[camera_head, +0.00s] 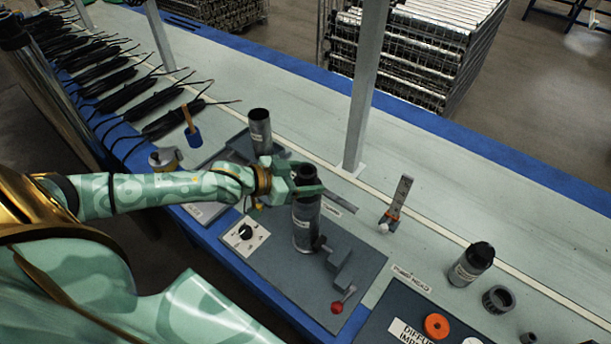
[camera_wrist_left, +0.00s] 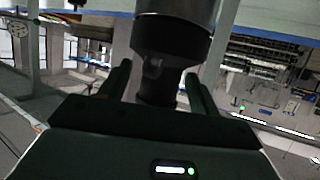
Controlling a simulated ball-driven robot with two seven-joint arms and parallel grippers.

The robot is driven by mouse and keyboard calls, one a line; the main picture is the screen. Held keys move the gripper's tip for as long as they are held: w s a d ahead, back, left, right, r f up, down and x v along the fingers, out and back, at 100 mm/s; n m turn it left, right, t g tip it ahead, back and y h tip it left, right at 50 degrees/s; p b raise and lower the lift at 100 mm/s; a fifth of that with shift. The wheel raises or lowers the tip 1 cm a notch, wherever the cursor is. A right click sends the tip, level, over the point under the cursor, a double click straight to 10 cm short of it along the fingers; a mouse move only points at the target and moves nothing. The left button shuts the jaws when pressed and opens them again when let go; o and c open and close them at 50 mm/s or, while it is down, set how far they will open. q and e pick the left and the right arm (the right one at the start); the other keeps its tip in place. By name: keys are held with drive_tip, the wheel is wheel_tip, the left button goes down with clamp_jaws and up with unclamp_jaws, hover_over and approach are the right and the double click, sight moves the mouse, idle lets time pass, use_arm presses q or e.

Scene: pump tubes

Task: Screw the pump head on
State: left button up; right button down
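A grey metal pump tube (camera_head: 304,232) stands upright on the dark grey fixture plate (camera_head: 290,290), with a black head (camera_head: 304,172) at its top. My left gripper (camera_head: 308,188) is at the top of this tube, its fingers on either side of the black part. In the left wrist view the black head (camera_wrist_left: 170,40) sits against the grey tube (camera_wrist_left: 180,8), and its narrower part lies between my two fingers (camera_wrist_left: 158,85). Slim gaps show beside it, so the fingers look open around it. Whether the head is seated is not clear. My right gripper is out of view.
A stepped grey clamp (camera_head: 340,265) and a red-knobbed lever (camera_head: 337,307) stand right of the tube. Another metal tube (camera_head: 260,130) stands behind. A black-topped cylinder (camera_head: 471,266), a black ring (camera_head: 498,299) and an upright post (camera_head: 368,80) are to the right.

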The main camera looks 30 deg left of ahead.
use_arm(q)
drive_tip(key=p+v, duration=0.7)
drive_tip(key=v, duration=0.9)
drive_tip(key=shift+a+r, duration=0.1)
idle(0.5)
